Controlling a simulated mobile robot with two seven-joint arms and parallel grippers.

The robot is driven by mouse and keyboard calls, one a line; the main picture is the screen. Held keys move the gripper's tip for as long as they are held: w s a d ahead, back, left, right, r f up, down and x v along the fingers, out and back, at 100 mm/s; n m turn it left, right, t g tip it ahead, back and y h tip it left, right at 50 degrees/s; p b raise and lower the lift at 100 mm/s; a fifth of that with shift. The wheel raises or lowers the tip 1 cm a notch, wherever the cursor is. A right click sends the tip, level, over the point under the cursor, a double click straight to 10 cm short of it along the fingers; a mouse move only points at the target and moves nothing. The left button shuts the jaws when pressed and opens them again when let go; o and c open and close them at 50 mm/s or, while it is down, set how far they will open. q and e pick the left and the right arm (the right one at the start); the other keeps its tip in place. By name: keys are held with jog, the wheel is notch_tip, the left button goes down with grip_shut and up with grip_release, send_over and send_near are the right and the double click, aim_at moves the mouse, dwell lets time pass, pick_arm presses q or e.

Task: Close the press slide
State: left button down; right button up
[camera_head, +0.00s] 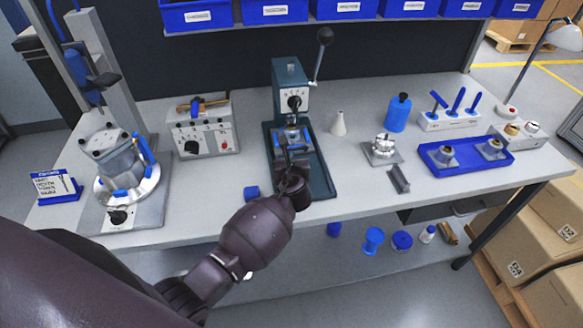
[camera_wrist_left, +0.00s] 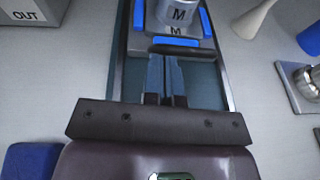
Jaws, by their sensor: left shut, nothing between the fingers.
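The teal press (camera_head: 290,85) stands at the middle back of the table, with its lever up to the right. Its base (camera_head: 319,177) reaches towards me and carries the slide (camera_head: 291,135). In the left wrist view the slide (camera_wrist_left: 203,56) has blue blocks around a grey metal part (camera_wrist_left: 180,14) marked M, and a dark handle bar (camera_wrist_left: 185,49) across its near side. My left gripper (camera_head: 291,149) is shut and empty over the base, at the slide's near side. Its fingertips (camera_wrist_left: 165,58) are close to the bar; I cannot tell if they touch. My right gripper is not in view.
Left of the press are a control box (camera_head: 203,128) and a round fixture (camera_head: 125,170). A white cone (camera_head: 338,124), a blue bottle (camera_head: 397,113), a metal part on a plate (camera_head: 383,149) and a blue tray (camera_head: 466,167) stand to the right. A blue cap (camera_head: 252,192) lies near the base.

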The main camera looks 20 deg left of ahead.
pick_arm(q)
jog(key=shift+w+a, duration=0.35)
jog(key=shift+w, duration=0.1)
jog(key=shift+w+a+r, duration=0.1)
jog(key=shift+a+r, duration=0.05)
jog(key=shift+r, duration=0.15)
jog(key=shift+s+d, duration=0.35)
jog(key=shift+s, duration=0.2)
jog(key=p+v, duration=0.1)
jog(key=v, duration=0.9)
jog(key=shift+d+f, duration=0.1)
jog(key=shift+f, duration=0.1)
